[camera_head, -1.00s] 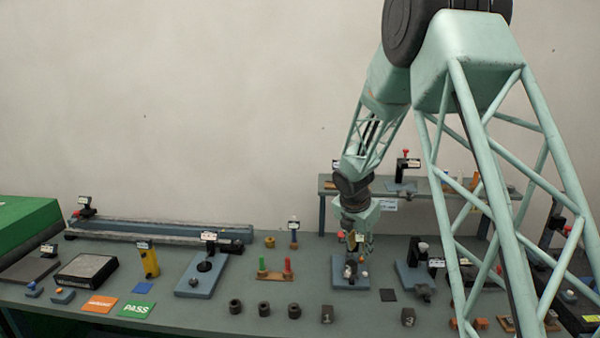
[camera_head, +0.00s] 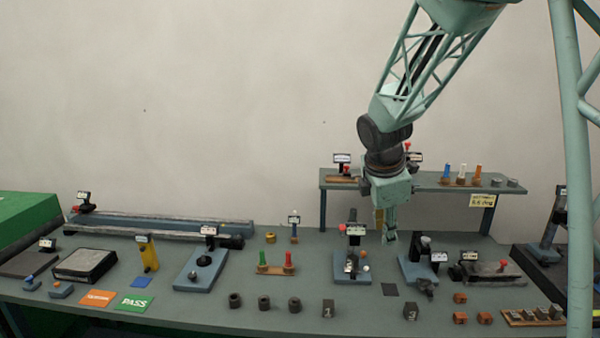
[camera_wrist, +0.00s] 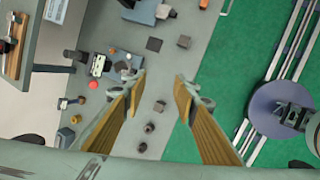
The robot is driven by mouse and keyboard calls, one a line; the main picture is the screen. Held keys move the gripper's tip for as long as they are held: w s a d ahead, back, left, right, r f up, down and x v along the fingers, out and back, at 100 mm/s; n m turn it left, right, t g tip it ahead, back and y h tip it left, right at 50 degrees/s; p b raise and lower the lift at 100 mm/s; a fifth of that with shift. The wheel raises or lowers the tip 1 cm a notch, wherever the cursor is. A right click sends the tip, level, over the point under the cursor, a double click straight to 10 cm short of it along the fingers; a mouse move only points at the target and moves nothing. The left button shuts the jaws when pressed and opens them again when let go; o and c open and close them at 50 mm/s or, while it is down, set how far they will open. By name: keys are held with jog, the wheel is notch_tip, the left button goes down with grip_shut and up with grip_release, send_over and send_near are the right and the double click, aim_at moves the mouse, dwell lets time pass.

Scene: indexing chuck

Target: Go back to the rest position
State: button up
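My gripper (camera_head: 388,232) hangs above the back of the bench (camera_head: 215,305), just right of the blue chuck station (camera_head: 352,275) and left of another blue fixture (camera_head: 418,270). In the wrist view my gripper (camera_wrist: 162,82) points down with its two wood-coloured fingers spread apart. It is open, and nothing is between the fingers. The blue chuck station carries a label, a red ball and small pale parts. It also shows in the wrist view (camera_wrist: 122,72), left of the fingers.
A raised shelf (camera_head: 425,184) with coloured pegs stands behind my gripper. Several dark round pieces (camera_head: 265,303) and numbered blocks (camera_head: 328,308) lie along the front. The air above the left bench is clear.

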jog(key=s+r+m+b, duration=0.2)
jog(key=s+m, duration=0.3)
jog(key=s, duration=0.7)
jog(key=s+r+m+y+b, duration=0.1)
jog(key=s+r+m+b, duration=0.2)
jog(key=s, duration=0.8)
jog(key=s+r+m+b, duration=0.15)
jog(key=s+m, duration=0.45)
jog(key=s, duration=0.6)
jog(key=s+a+f+m+b, duration=0.1)
jog(key=s+f+m, duration=0.1)
jog(key=s, duration=0.4)
jog(key=s+a+f+m+y+b, duration=0.1)
jog(key=s+f+m, duration=0.1)
jog(key=s, duration=0.4)
jog(key=shift+s+a+m+b, duration=0.25)
jog(key=shift+s+m+b, duration=0.15)
jog(key=shift+m, duration=0.2)
